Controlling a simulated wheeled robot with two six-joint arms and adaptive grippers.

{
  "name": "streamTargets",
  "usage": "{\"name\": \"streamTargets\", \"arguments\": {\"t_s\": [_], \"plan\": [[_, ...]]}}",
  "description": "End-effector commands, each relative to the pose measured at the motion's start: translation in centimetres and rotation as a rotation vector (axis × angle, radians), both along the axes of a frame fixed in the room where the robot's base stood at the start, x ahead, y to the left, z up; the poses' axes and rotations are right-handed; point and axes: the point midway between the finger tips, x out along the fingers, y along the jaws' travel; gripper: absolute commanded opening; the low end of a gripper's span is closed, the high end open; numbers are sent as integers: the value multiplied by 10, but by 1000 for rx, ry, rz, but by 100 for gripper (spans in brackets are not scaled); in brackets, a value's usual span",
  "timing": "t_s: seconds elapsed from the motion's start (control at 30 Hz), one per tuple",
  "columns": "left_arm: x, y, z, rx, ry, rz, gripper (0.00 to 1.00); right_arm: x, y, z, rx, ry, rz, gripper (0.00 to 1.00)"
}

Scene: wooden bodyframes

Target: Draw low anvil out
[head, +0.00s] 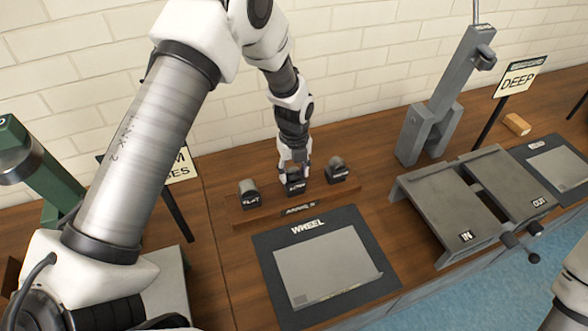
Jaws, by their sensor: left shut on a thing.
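A wooden rack (240,221) labelled as holding anvils stands against the wall side of the bench. It holds three small dark anvils in a row. The left anvil (249,194) reads FLAT. The middle anvil (296,188) has a label too small to read surely. The right anvil (337,170) has a rounded top and an unclear label. My left gripper (295,172) points down over the middle anvil and is shut on it. The fingers hide its top. The anvil still appears in its place in the rack. My right gripper is out of view.
A black WHEEL mat (267,251) with a grey sheet (325,264) lies before the rack. At right stand a grey wheel machine (428,135), a grey IN/OUT stand (437,210) and a DEEP sign (520,76). A green machine (45,160) is at left.

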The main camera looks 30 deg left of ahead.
Motion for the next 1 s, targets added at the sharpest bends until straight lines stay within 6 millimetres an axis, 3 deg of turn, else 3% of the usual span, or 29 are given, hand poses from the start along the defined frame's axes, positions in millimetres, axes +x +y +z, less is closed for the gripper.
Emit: {"name": "streamTargets", "arguments": {"t_s": [0.1, 0.13, 0.2, 0.57, 0.67, 1.0], "plan": [[1, 0, -2, 0, -3, 0, 7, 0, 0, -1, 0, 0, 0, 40], [1, 0, -1, 0, -3, 0, 60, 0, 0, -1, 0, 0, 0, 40], [1, 0, -1, 0, -1, 0, 78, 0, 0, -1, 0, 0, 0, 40], [0, 0, 1, 0, 0, 0, 78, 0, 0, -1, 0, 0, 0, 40], [1, 0, 15, -1, -4, 0, 78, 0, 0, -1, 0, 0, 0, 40], [1, 0, 98, 0, -4, 0, 78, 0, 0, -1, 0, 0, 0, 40]]}}
